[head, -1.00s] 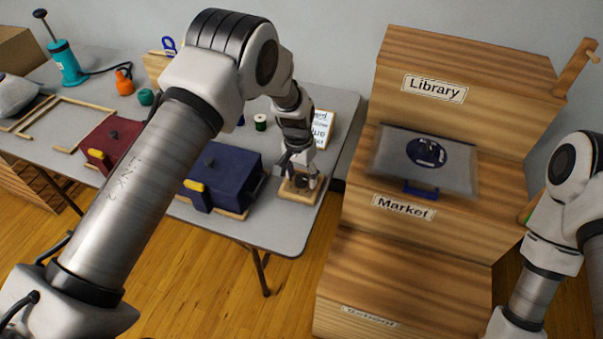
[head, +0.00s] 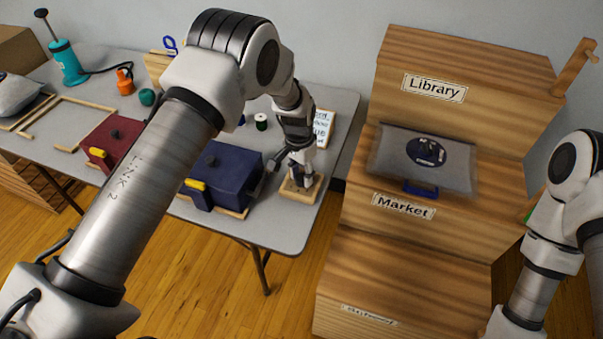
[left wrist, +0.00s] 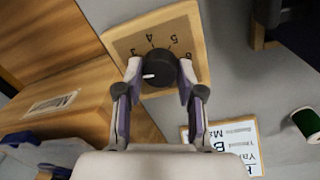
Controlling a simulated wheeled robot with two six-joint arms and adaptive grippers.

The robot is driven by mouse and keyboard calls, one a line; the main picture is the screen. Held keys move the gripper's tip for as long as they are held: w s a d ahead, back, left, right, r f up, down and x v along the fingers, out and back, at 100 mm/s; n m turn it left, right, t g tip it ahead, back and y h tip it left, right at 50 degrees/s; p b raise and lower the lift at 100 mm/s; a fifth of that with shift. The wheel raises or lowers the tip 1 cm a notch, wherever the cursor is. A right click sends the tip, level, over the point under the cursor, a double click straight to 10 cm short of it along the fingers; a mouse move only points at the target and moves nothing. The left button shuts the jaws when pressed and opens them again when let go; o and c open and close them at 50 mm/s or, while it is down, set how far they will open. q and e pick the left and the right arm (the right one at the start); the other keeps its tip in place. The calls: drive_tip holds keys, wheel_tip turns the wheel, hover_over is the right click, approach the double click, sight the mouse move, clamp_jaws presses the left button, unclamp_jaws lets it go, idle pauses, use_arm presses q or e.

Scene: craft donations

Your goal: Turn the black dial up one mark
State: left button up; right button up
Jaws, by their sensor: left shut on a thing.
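The black dial (left wrist: 161,68) sits on a wooden plate (left wrist: 198,30) with a brown face and numbers; 3, 4, 5 and part of a 6 show. A white mark on the dial points toward the left finger in the left wrist view, on the side of the 3; the number beside it is hidden. My left gripper (left wrist: 160,77) is shut on the dial, one finger on each side. In the head view the left gripper (head: 301,178) is over the wooden plate (head: 292,195) at the table's right end. My right gripper is out of view.
A navy box (head: 232,170) stands left of the plate on the grey table (head: 290,232). A printed card (head: 323,128) and a green spool (head: 261,121) are behind. The stepped wooden shelf (head: 410,240) rises to the right, holding a grey pouch (head: 395,152).

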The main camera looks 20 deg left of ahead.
sight(302, 175)
use_arm(q)
drive_tip(key=m, duration=0.6)
drive_tip(key=shift+f+m, duration=0.1)
drive_tip(key=shift+m, duration=0.3)
idle(0.3)
drive_tip(key=o, duration=1.1)
drive_tip(key=shift+d, duration=0.1)
drive_tip(key=shift+o, duration=0.2)
wheel_tip(302, 175, up, 12)
drive_tip(key=shift+w+a, duration=0.2)
drive_tip(key=shift+w, duration=0.2)
drive_tip(key=shift+f, duration=0.1)
